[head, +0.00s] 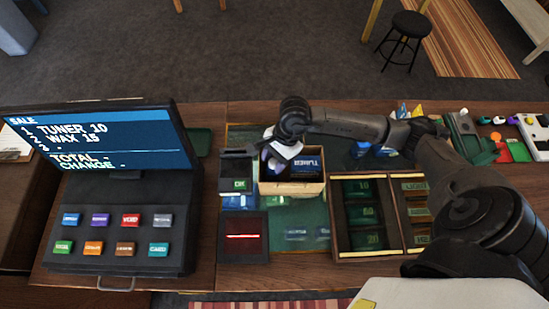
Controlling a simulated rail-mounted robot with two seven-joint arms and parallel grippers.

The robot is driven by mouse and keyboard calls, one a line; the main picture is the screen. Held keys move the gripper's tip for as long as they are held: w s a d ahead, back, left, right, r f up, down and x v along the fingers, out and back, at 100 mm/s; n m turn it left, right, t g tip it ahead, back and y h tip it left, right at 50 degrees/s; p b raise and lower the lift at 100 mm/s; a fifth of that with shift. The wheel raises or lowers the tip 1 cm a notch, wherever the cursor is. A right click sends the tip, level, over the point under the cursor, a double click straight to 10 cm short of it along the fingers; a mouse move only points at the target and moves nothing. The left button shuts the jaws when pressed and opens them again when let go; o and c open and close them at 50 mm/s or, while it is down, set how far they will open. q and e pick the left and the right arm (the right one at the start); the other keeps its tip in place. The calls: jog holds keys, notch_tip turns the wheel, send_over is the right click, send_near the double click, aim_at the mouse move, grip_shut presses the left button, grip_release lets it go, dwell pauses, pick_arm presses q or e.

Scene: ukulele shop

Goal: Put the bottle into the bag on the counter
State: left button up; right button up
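The open tan paper bag (291,188) stands on the counter, left of the dark tray. A dark blue box marked TUNER (305,168) is inside it. My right gripper (272,163) points down over the bag's left part, at or just inside its mouth. The white part of the hand hides much of that side. The fingers are small and dark against the bag's inside, so I cannot tell whether they are open or shut. I cannot make out the bottle for certain; it may be hidden by the hand or the bag. My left gripper is out of view.
The register (117,205) with its sale screen stands at left. A small OK terminal (238,186) and a dark red-lined pad (242,238) lie beside the bag. A cash tray (336,215) is right of it. Several small coloured items lie at far right.

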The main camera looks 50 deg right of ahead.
jog(key=shift+o, duration=1.2)
jog(key=shift+d+r, duration=0.2)
jog(key=shift+r, duration=0.1)
jog(key=b+v, duration=0.2)
jog(key=v, duration=1.1)
